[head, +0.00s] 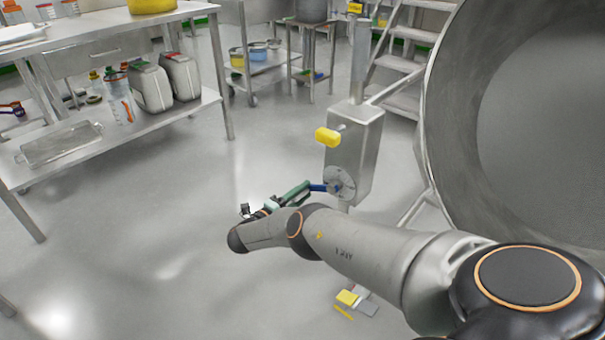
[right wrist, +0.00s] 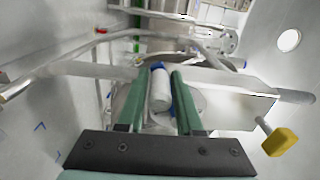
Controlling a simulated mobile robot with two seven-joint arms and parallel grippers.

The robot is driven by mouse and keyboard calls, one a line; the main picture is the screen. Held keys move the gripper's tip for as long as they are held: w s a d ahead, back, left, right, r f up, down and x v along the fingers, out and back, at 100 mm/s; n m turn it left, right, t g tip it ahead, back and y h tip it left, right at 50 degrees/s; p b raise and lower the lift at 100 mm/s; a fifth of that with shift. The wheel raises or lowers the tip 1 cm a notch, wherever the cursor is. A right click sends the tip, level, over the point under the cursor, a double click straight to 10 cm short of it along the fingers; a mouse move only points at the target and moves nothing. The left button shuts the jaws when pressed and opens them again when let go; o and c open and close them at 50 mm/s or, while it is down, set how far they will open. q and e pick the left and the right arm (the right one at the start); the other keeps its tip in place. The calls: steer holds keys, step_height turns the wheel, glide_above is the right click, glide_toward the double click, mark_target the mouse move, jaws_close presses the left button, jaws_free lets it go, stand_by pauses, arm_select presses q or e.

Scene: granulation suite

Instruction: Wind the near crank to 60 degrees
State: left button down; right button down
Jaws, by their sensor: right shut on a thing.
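The near crank has a blue arm (head: 318,187) and a round grey disc (head: 340,181) on the side of a steel box (head: 356,150). The blue arm points left from the disc in the head view. My right gripper (head: 303,190) is at the arm's outer end. In the right wrist view, the green fingers (right wrist: 159,78) are shut on a pale cylindrical grip (right wrist: 160,92) with blue behind it. The disc shows partly behind the fingers. My forearm hides the space below the crank in the head view. My left gripper is not in view.
A yellow handle (head: 327,137) sticks out of the box above the crank. A large steel drum (head: 437,120) stands at right. Yellow and grey items (head: 349,298) lie on the floor. A steel bench (head: 110,50) with canisters (head: 150,86) stands at left. The floor between is clear.

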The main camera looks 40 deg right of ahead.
steer(key=shift+s+f, duration=0.1)
steer(key=shift+f, duration=0.15)
steer(key=c, duration=0.8)
jaws_free()
steer(key=shift+c, duration=0.2)
steer(key=shift+o, duration=0.8)
steer(key=shift+r, duration=0.1)
steer(key=a, duration=1.2)
steer(key=shift+s+a+p, duration=0.25)
steer(key=shift+s+p, duration=0.05)
steer(key=shift+s, duration=0.15)
